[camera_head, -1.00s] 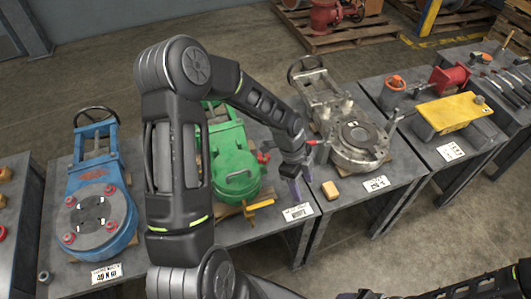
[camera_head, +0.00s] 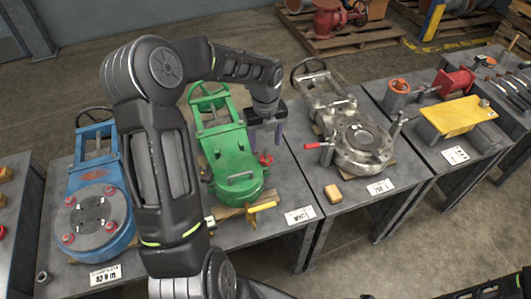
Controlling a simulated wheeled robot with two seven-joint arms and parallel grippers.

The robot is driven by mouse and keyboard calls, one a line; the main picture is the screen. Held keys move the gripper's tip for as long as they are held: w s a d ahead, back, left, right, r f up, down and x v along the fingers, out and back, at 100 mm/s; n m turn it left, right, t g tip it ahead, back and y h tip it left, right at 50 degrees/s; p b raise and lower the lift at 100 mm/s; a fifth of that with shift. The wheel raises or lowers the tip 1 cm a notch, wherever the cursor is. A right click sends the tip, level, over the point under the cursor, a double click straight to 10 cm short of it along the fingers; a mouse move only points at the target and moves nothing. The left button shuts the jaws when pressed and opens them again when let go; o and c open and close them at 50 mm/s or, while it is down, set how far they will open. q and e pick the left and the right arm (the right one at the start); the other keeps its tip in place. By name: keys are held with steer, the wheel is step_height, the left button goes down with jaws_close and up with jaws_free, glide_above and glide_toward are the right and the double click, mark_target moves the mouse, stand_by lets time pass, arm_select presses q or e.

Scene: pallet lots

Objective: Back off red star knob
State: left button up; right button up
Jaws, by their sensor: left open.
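A small red knob (camera_head: 266,159) sits at the right side of the green valve (camera_head: 232,168) on the middle table. It is too small to make out its star shape. My left gripper (camera_head: 265,140) hangs pointing down just above and behind the knob in the picture, with its two fingers apart and nothing between them. I cannot tell whether a finger touches the knob. My left arm covers the left edge of the green valve. My right gripper is not visible.
A grey metal valve (camera_head: 362,142) with a red-tipped lever (camera_head: 317,146) stands to the right. A blue valve (camera_head: 96,205) stands to the left. A yellow lever (camera_head: 262,207) juts from the green valve's front. A small tan block (camera_head: 333,194) lies near the table edge.

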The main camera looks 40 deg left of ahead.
mark_target(266, 157)
arm_select(q)
step_height(266, 157, down, 6)
stand_by(0.4)
steer(key=shift+c, duration=0.2)
jaws_close()
